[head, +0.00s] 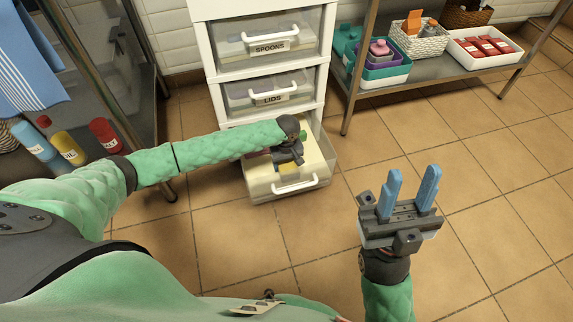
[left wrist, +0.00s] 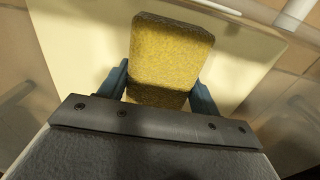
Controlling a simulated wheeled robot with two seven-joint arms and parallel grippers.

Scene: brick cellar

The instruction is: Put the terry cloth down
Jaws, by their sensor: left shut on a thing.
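My left gripper (head: 288,160) is over the pulled-out bottom drawer (head: 313,172) of the white drawer unit. Pale drawer surface shows behind the cloth. In the head view only a small yellow patch of it shows, under the gripper. I cannot tell whether the cloth touches the drawer bottom. My right gripper (head: 413,180) is open and empty above the tiled floor, to the right of the drawer.
Shut drawers labelled SPOONS (head: 270,48) and LIDS (head: 273,98) are above the open one. A metal shelf (head: 425,72) with baskets and bins stands at the right. Bottles (head: 105,135) and a blue towel (head: 32,60) are at the left. Floor in front is clear.

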